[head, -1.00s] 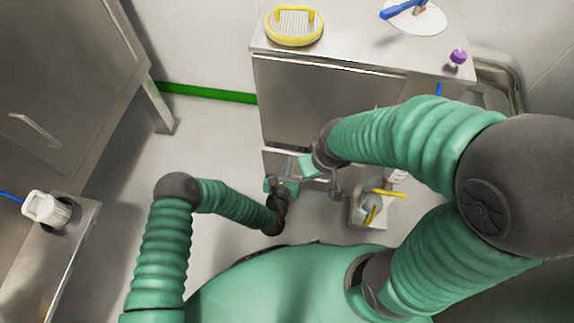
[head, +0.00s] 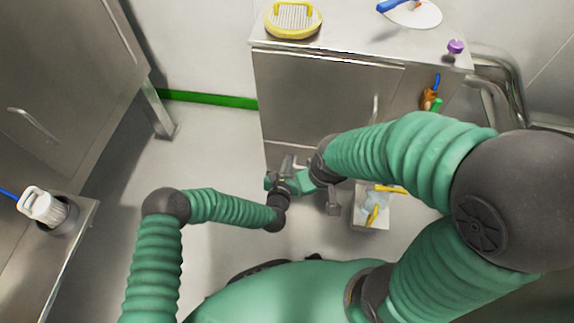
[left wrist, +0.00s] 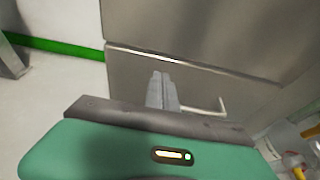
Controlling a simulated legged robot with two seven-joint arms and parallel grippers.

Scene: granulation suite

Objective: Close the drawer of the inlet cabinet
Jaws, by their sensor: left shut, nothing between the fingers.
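The steel inlet cabinet (head: 310,95) stands ahead of me. Its drawer front (head: 288,152) is at the bottom and is partly hidden by my arms in the head view. The left wrist view shows the drawer front (left wrist: 140,72) close up, with a pale bar handle (left wrist: 215,106). It looks nearly flush with the panel above; I cannot tell if it is fully shut. My left gripper (head: 287,166) is shut and empty, its fingers (left wrist: 162,90) pointing at the drawer front, left of the handle. Contact cannot be made out. My right gripper is low by the cabinet, its fingers unclear.
A yellow-rimmed sieve (head: 293,20), a white disc (head: 415,14) and a purple knob (head: 455,47) are on the cabinet top. An open box (head: 371,217) with yellow items stands low at right. A white-capped vessel (head: 47,207) is at left. Floor (head: 215,150) left of the cabinet is clear.

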